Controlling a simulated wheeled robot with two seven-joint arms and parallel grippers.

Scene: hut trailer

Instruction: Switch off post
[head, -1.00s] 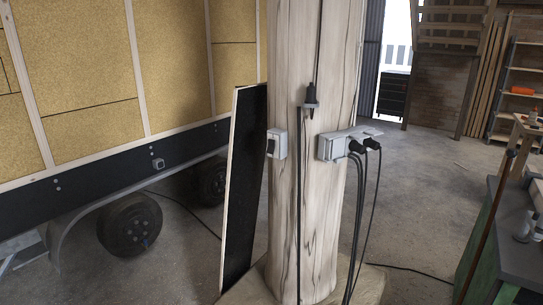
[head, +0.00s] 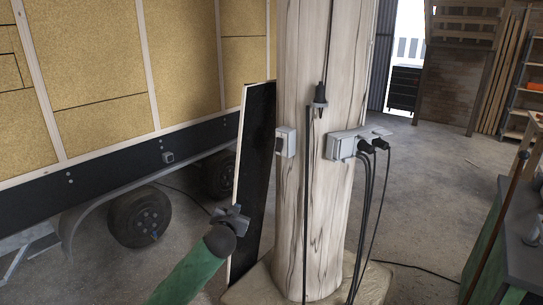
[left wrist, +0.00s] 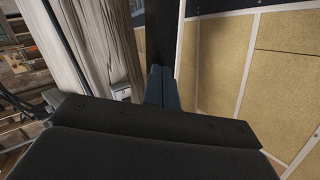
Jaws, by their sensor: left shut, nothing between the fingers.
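A wooden post (head: 322,215) stands in the middle of the head view. A small light-grey switch box (head: 288,142) with a dark rocker is mounted on its left side. My left gripper (head: 238,212) is shut and empty, below and left of the switch and apart from it, in front of the black panel. In the left wrist view the shut fingers (left wrist: 159,88) point ahead, and the switch box (left wrist: 122,91) shows just to their left on the post (left wrist: 112,45). My right gripper is not in view.
A grey socket box (head: 342,146) with plugged black cables is on the post's right. A black panel (head: 254,165) leans at its left. A trailer wall (head: 90,70) with wheels is at left, a green-sided workbench (head: 482,235) at right. Open floor lies behind.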

